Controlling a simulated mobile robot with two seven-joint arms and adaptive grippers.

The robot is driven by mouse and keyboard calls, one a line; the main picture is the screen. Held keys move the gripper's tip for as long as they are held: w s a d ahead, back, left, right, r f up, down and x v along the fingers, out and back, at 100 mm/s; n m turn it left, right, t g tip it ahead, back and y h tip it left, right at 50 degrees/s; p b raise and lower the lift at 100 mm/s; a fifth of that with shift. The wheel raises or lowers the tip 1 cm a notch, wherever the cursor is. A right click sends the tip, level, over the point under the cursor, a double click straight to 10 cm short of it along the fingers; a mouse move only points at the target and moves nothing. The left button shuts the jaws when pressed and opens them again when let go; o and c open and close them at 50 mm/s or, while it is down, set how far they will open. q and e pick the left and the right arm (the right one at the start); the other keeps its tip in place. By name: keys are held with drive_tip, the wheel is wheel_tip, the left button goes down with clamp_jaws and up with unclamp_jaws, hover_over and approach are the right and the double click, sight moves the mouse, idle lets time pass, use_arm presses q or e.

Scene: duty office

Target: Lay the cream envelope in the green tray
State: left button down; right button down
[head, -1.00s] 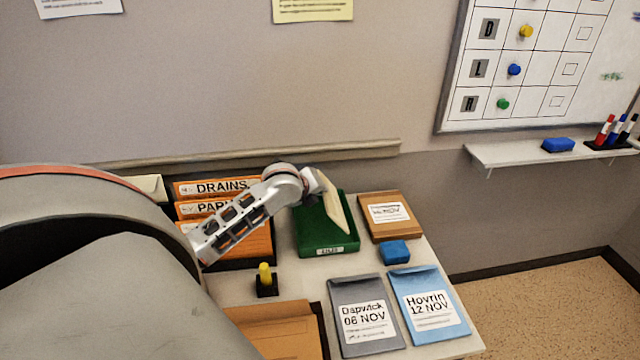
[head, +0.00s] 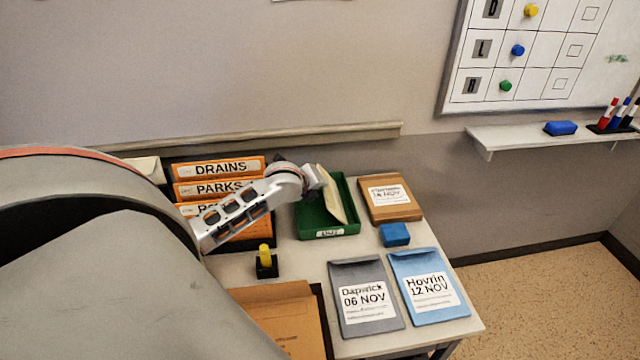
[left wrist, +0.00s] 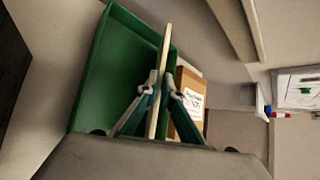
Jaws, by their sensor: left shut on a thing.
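The cream envelope (head: 331,194) is tilted over the green tray (head: 310,219) in the head view. My left gripper (head: 316,178) is shut on its upper edge. In the left wrist view the envelope (left wrist: 160,75) shows edge-on between the two fingers of my left gripper (left wrist: 158,92), with the green tray (left wrist: 110,72) behind it. I cannot tell whether the envelope's lower edge touches the tray floor. The tray's floor looks empty where it shows. My right gripper is in neither view.
A brown labelled box or envelope (head: 391,198) lies right of the tray, with a blue block (head: 395,235) before it. Grey (head: 365,298) and blue (head: 430,287) envelopes lie at the front. Orange files (head: 217,168) stand left of the tray. A yellow-handled stamp (head: 265,262) stands nearer.

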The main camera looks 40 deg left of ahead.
use_arm(q)
drive_tip(key=c, duration=2.2)
unclamp_jaws()
drive_tip(key=shift+o, duration=0.2)
drive_tip(key=shift+r, duration=0.1)
drive_tip(key=v, duration=1.2)
